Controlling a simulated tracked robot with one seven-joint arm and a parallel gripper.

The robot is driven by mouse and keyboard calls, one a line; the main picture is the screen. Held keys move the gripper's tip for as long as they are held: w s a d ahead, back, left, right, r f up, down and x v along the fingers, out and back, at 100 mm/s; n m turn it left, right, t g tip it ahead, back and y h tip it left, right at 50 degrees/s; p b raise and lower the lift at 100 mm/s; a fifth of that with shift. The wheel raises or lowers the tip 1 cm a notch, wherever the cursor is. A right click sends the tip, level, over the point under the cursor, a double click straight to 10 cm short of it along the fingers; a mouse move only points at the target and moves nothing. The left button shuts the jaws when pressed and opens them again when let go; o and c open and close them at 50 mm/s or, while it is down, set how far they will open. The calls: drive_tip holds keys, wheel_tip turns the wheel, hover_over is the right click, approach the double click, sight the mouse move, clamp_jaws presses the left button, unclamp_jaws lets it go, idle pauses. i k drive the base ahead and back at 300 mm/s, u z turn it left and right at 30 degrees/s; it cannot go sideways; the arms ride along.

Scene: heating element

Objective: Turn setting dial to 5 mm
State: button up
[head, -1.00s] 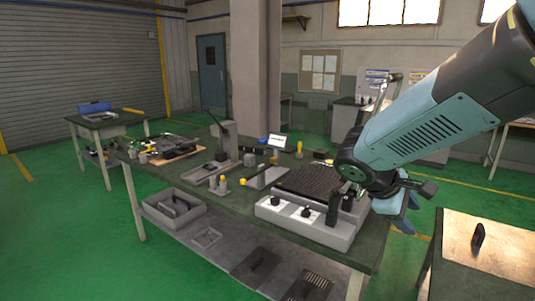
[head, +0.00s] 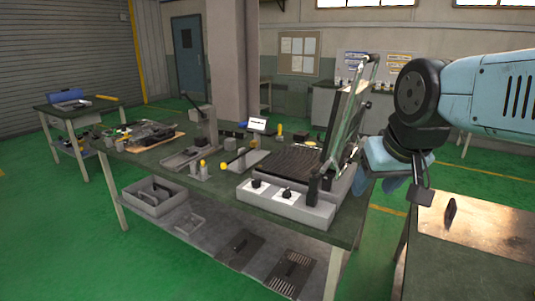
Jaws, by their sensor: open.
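The heating machine (head: 290,212) is a light grey unit on the near right part of the green-topped bench. Its front holds two black dials on white plates, a left dial (head: 257,184) and a right dial (head: 287,193). The markings are too small to read, so I cannot tell which is the setting dial or what it shows. My gripper (head: 376,186) hangs just right of the machine, clear of both dials. Its blue fingers point down, open with nothing seen between them, and are partly hidden behind a dark part of my wrist.
A black upright handle (head: 313,185) rises right of the dials. A second table (head: 470,260) stands at the right. Green floor is free in front.

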sight(286, 194)
drive_tip(key=i, duration=0.9)
drive_tip(key=z, duration=0.05)
